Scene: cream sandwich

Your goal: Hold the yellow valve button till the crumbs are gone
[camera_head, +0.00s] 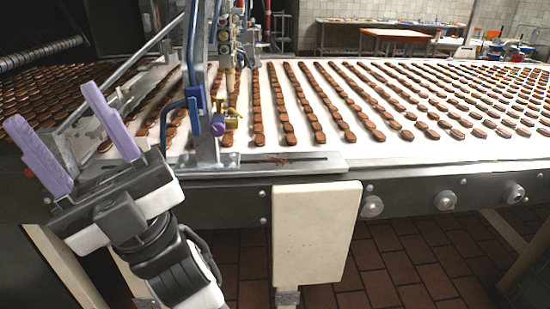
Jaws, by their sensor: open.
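My gripper (53,107) is at the left with its two purple fingers spread wide and nothing between them. It points up and left, in front of the conveyor's near edge. A small yellow, brass-like valve part (232,122) is on the blue-and-metal fixture right of my gripper; I cannot make out a distinct button on it. A purple knob sits just left of it. My gripper is well apart from the valve. Brown crumbs (281,160) lie on the near metal ledge, right of the fixture's foot.
The white conveyor belt (420,152) carries rows of brown biscuits. The blue and metal fixture (198,80) stands upright at its near edge. A cream panel (315,235) hangs below the ledge. Tables (396,33) stand far back. Tiled floor shows below the conveyor.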

